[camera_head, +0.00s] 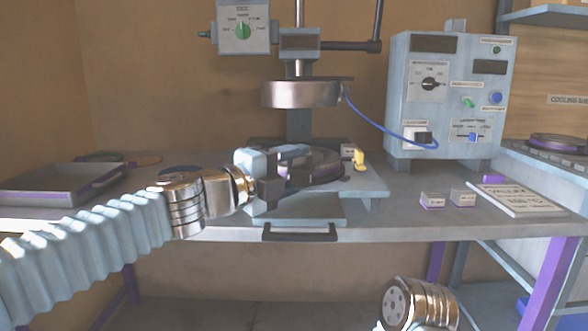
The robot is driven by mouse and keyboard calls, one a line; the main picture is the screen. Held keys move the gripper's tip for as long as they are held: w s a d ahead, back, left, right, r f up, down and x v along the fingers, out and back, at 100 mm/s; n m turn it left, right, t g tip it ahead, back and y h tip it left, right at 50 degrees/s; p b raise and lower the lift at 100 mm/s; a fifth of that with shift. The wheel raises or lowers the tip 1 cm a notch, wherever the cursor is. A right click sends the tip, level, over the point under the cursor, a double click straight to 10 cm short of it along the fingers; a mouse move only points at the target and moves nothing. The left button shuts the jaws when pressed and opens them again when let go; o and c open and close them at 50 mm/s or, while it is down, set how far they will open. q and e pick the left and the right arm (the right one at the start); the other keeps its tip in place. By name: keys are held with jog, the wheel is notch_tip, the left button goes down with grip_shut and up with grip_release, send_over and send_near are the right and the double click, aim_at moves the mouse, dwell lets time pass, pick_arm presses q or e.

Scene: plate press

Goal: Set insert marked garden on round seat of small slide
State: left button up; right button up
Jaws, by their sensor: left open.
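My left gripper (272,181) reaches in from the left to the front of the press and is open, with nothing seen between its fingers. Behind it, a round purple-rimmed plate or seat (312,172) lies under the raised press head; the gripper hides part of it. A pale slide (318,212) with a dark handle (299,232) sticks out at the front of the press. A dark round disc (180,170) lies on the table behind my left wrist. No garden mark is readable, so I cannot tell which piece is that insert. Only a wrist part of my right arm shows, lower right.
The press head (300,94) hangs above the plate. A control box (447,95) with a blue cable stands right of it. Small blocks (433,200) and a printed card (516,197) lie at right. A grey flat case (60,184) sits at left.

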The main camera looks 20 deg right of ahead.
pick_arm(q)
jog(key=v, duration=1.2)
